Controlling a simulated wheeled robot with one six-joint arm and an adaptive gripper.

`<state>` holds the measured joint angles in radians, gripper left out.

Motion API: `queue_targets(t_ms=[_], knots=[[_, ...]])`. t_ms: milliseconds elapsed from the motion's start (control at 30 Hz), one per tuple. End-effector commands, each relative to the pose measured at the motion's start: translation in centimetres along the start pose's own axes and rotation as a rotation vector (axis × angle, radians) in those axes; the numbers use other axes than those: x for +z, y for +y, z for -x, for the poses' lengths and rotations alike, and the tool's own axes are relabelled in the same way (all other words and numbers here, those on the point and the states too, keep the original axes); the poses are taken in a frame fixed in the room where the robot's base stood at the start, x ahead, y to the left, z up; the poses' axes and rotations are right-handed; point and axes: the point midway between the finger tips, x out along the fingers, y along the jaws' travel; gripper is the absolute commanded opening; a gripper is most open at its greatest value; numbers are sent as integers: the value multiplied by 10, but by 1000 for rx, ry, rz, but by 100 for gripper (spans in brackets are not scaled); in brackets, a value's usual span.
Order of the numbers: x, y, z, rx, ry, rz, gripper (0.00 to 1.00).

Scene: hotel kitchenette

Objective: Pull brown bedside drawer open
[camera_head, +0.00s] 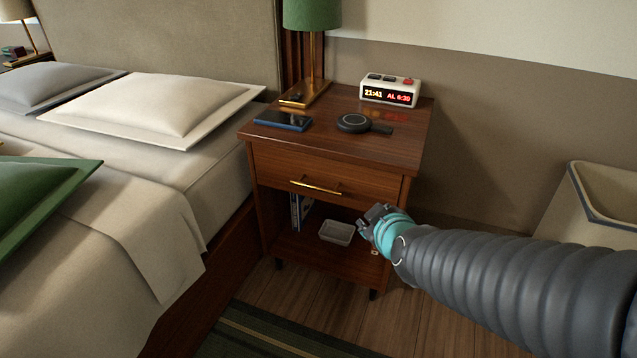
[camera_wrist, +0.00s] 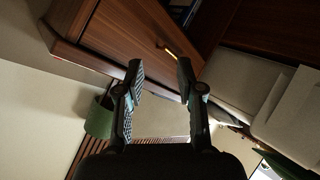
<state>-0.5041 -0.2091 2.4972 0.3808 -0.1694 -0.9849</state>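The brown bedside drawer (camera_head: 275,170) is in the upper part of the wooden nightstand, and its front looks flush with the cabinet. Its thin brass bar handle (camera_head: 316,187) runs across the middle of the front. My gripper (camera_head: 372,212) is at the right side of the nightstand, below and to the right of the handle, apart from it. In the wrist view my gripper (camera_wrist: 160,72) is open with nothing between its fingers. There the handle (camera_wrist: 171,51) shows beyond the fingertips, near the right one, on the drawer front (camera_wrist: 125,35).
The open shelf below holds a small tray (camera_head: 337,232) and books (camera_head: 299,211). The bed is left; a bin (camera_head: 590,205) stands right.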

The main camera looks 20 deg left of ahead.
Motion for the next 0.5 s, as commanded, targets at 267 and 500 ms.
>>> queue_targets(t_ms=[267,500], knots=[[-47,-54,-52,190,97,479,37],[-58,-80,-60,335,90,741,37]])
